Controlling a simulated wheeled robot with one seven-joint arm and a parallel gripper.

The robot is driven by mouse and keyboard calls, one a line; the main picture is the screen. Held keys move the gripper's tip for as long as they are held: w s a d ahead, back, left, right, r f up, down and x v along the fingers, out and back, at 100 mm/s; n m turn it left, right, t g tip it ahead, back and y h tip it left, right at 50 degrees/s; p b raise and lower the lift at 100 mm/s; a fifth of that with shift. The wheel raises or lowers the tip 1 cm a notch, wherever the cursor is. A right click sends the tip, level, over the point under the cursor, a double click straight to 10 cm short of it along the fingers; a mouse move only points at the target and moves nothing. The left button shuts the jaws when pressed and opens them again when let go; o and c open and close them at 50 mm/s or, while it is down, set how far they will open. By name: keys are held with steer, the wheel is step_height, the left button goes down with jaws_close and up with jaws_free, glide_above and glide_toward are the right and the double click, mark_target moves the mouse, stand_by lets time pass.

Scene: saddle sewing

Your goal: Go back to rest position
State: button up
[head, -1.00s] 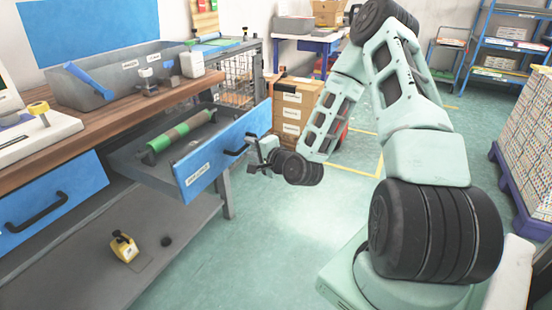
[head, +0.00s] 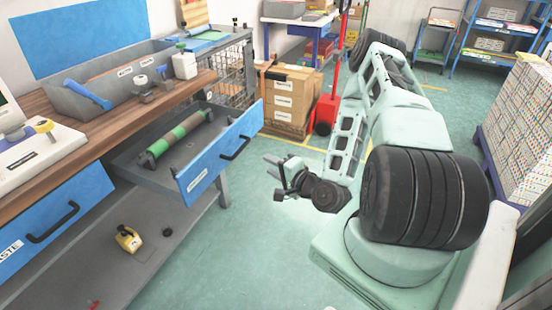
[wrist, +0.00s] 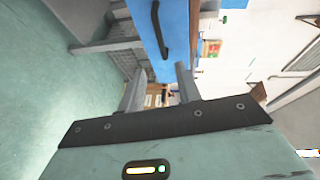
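My gripper (head: 276,170) is in the middle of the head view, to the right of the open drawer and clear of its handle. Its two fingers stand apart with nothing between them. In the wrist view the fingers of my gripper (wrist: 160,88) are also apart and empty. The blue-fronted drawer (head: 222,160) is pulled out from the workbench. A green and brown roller (head: 175,138) lies in it. The drawer's black handle (head: 236,148) faces my gripper, and the handle also shows in the wrist view (wrist: 160,30).
The wooden workbench (head: 100,130) runs along the left, with a grey bin (head: 125,85) on it. Cardboard boxes (head: 290,100) stand at the back by a red pallet jack (head: 325,112). A stacked pallet (head: 520,120) is at the right. The green floor (head: 250,240) before the drawer is clear.

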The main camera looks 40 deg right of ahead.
steer(key=shift+s+r, duration=0.1)
steer(key=shift+s, duration=0.45)
